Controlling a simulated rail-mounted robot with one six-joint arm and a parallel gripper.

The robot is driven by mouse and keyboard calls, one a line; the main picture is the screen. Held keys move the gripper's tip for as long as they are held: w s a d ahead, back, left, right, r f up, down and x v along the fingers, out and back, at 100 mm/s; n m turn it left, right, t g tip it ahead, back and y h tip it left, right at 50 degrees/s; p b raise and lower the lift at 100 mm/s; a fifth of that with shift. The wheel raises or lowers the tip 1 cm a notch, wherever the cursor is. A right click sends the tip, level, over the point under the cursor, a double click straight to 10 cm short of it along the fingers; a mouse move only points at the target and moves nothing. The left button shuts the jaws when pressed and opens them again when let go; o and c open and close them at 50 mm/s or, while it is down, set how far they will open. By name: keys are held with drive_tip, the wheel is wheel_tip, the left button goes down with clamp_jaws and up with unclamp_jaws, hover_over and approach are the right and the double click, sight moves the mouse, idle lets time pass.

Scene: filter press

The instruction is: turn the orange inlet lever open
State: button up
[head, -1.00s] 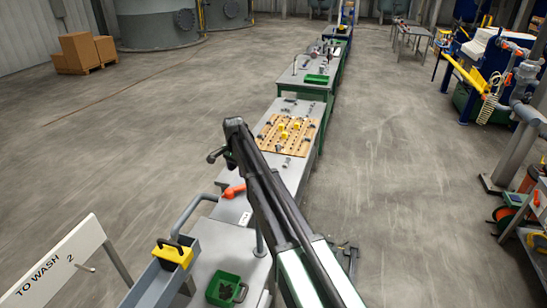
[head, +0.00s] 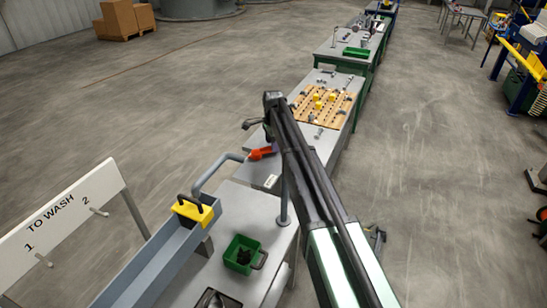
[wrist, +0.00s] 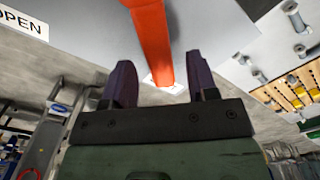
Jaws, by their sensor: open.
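The orange lever (head: 261,153) is by the bent grey pipe, left of my arm in the head view. In the wrist view the orange lever (wrist: 152,38) is a long bar coming down from the top edge, its lower end between my two dark fingers. My gripper (wrist: 162,82) is open, with one finger on either side of the lever's end. I cannot tell whether either finger touches it. A white label reading "OPEN" (wrist: 22,24) is at the upper left of the wrist view.
A grey trough with a yellow block (head: 195,209) and a green bin (head: 243,254) stand in front of the lever. The wooden peg board (head: 322,103) lies beyond. A "TO WASH" board (head: 62,218) is at left. Open floor lies on both sides.

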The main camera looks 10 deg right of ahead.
drive_tip(key=shift+f, duration=0.75)
drive_tip(key=shift+r, duration=0.15)
clamp_jaws()
